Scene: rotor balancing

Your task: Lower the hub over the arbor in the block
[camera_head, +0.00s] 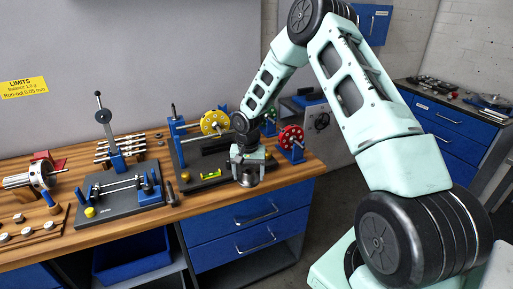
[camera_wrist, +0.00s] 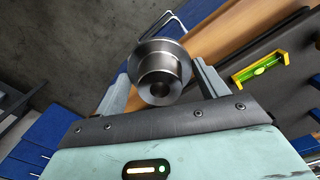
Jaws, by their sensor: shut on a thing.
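The hub (camera_wrist: 163,62) is a grey steel flanged cylinder with a dark bore. My gripper (camera_head: 249,164) is shut on it, with one finger on each side in the wrist view. In the head view the hub (camera_head: 249,179) shows below the fingers, near the bench's front right edge. I cannot tell there whether it touches anything beneath. I cannot make out the arbor or its block for sure. Nothing under the hub's bore shows in either view.
A dark plate (camera_head: 192,182) carries a yellow wheel (camera_head: 214,122) and a green-yellow level (camera_head: 211,175). A red wheel (camera_head: 291,137) stands on a blue support behind my gripper. A balancing stand (camera_head: 120,193) is farther left. Blue drawers (camera_head: 235,218) sit below the bench edge.

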